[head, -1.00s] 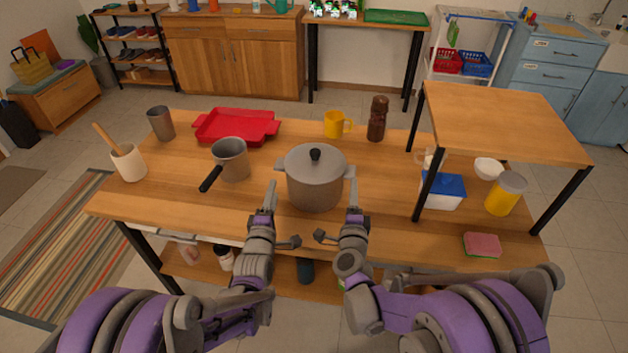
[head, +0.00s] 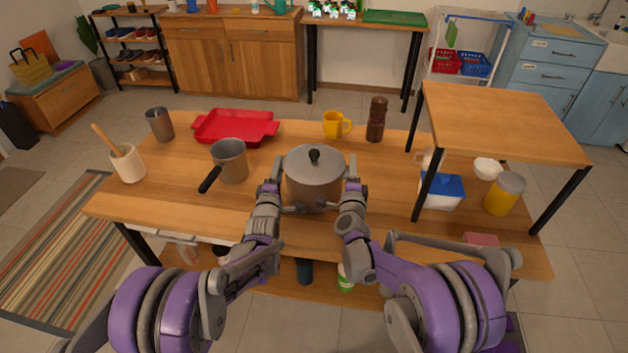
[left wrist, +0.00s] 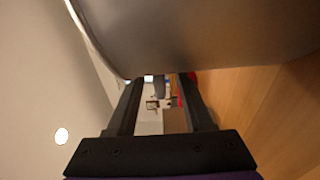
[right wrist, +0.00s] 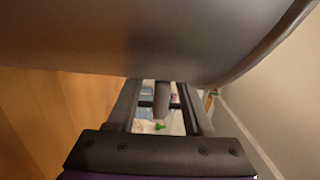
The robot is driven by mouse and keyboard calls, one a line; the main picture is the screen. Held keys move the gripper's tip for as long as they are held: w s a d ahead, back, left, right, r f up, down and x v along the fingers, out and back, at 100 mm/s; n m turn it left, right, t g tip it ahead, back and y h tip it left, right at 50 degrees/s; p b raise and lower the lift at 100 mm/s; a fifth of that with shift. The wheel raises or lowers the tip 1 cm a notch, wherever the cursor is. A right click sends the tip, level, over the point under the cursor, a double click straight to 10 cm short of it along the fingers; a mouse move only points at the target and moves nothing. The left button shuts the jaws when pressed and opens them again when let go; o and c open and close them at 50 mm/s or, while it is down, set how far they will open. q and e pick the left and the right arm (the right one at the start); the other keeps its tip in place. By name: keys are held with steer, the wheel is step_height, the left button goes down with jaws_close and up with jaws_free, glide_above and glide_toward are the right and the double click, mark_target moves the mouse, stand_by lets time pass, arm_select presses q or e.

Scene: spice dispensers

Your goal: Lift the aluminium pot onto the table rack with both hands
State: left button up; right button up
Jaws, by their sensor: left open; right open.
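The grey aluminium pot (head: 314,182) stands upright on the table, its lid with a dark knob on top. The table rack (head: 500,122), a raised wooden shelf on black legs, stands at the right end of the table; its top is bare. My left gripper (head: 270,186) is open at the pot's left side, and my right gripper (head: 356,187) is open at its right side. The pot's wall fills the top of the left wrist view (left wrist: 200,35) and the right wrist view (right wrist: 140,40). A pot handle shows between the open fingers in each wrist view.
A dark-handled saucepan (head: 231,162) stands left of the pot. A red tray (head: 236,127), yellow mug (head: 335,125) and brown grinder (head: 376,120) are behind. A blue-lidded box (head: 442,192), white bowl (head: 487,169) and yellow jar (head: 504,194) stand under or beside the rack.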

arm_select(q)
jaws_close()
arm_select(e)
jaws_close()
stand_by(1.1)
